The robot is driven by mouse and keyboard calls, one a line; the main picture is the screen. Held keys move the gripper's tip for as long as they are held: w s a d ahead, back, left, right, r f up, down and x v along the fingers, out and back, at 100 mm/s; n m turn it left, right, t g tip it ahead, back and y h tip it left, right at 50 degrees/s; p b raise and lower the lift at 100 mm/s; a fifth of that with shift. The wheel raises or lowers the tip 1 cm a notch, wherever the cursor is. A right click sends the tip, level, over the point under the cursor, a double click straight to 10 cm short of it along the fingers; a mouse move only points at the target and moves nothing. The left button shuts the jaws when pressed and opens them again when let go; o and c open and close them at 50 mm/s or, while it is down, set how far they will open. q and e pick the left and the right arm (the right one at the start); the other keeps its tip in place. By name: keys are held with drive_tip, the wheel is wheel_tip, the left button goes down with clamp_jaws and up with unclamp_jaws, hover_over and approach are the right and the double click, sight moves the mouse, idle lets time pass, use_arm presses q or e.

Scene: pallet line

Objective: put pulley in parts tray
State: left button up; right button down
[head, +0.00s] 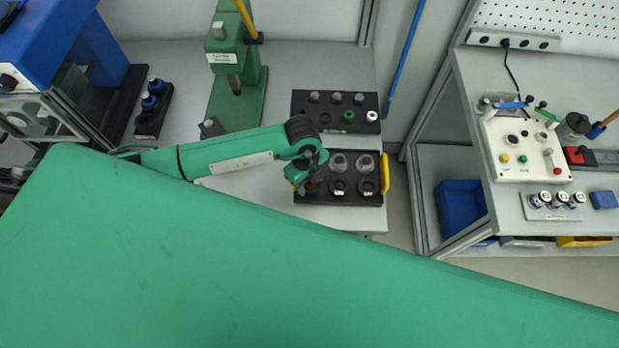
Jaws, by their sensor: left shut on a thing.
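A black tray with yellow handles (385,173) lies on the grey bench, and I take it to be the parts tray. It has round pockets, with grey round parts (338,162) in the back row and small parts (339,188) in the front row. My left gripper (306,182) is over the left end of this tray, pointing down. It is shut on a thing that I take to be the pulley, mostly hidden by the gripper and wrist. I cannot tell whether the held thing touches the tray. My right gripper is not in view.
A black rack (335,120) with several small parts stands just behind the tray. A green press (236,85) stands behind my left arm. A blue machine (55,45) is at the far left. A second bench with a control box (525,150) is at the right, across a gap.

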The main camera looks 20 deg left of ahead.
use_arm(q)
drive_tip(key=shift+f, duration=0.2)
drive_tip(key=o, duration=0.8)
drive_tip(key=shift+c, duration=0.2)
drive_tip(key=shift+r, duration=0.1)
drive_tip(key=shift+r, duration=0.25)
drive_tip(key=shift+r+b, duration=0.3)
wheel_tip(320, 180, up, 11)
drive_tip(key=a+b, duration=0.1)
drive_tip(key=b, duration=0.2)
drive_tip(key=shift+w+a, duration=0.15)
drive_tip(key=shift+w, duration=0.2)
drive_tip(key=shift+s, duration=0.1)
